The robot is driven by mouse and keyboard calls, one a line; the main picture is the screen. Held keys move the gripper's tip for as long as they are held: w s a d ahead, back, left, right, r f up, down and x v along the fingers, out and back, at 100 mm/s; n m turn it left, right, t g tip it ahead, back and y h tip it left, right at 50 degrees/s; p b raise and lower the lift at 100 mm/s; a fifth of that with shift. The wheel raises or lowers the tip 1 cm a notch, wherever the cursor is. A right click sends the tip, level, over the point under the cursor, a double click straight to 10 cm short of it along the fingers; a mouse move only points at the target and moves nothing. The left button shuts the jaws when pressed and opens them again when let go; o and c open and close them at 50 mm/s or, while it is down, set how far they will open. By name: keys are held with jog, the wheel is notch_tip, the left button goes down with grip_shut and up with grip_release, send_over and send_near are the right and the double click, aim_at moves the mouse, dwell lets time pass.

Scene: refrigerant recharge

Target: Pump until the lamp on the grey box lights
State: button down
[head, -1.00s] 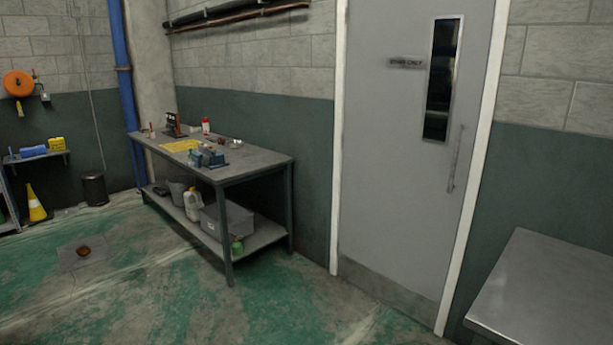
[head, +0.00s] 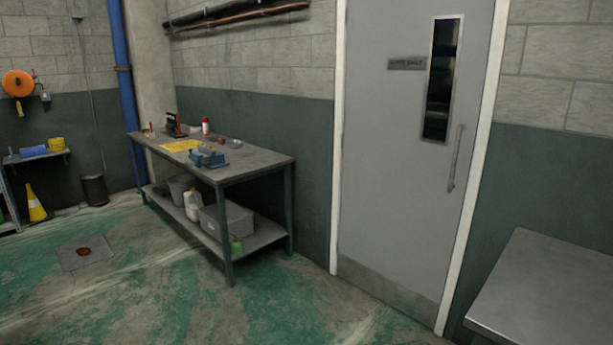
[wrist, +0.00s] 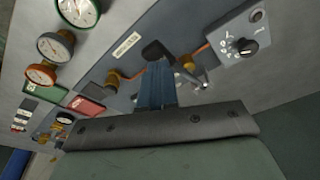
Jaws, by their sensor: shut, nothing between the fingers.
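In the wrist view my gripper (wrist: 156,52) is shut and empty. Its blue-grey fingers with dark tips reach up in front of a tilted grey panel with gauges. A light grey box (wrist: 236,36) with a dark selector knob (wrist: 247,46) is at the upper right of the panel. A small dark round part (wrist: 257,15) sits above that knob; it may be the lamp and shows no light. A grey lever-like fitting (wrist: 192,75) is just right of my fingers; I cannot tell whether they touch. I cannot identify the pump for certain. The head view shows neither gripper nor panel.
Several round gauges, one of them white-faced (wrist: 56,46), line the panel's left. A green label (wrist: 45,90) and a red label (wrist: 86,107) are below. In the head view a cluttered workbench (head: 265,160) stands left of a closed grey door (head: 390,170); a bare metal tabletop (head: 550,295) is at right.

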jog(key=shift+f, duration=2.25)
jog(key=shift+r, duration=2.65)
jog(key=shift+f, duration=0.85)
jog(key=shift+r, duration=0.9)
jog(key=shift+r, duration=0.1)
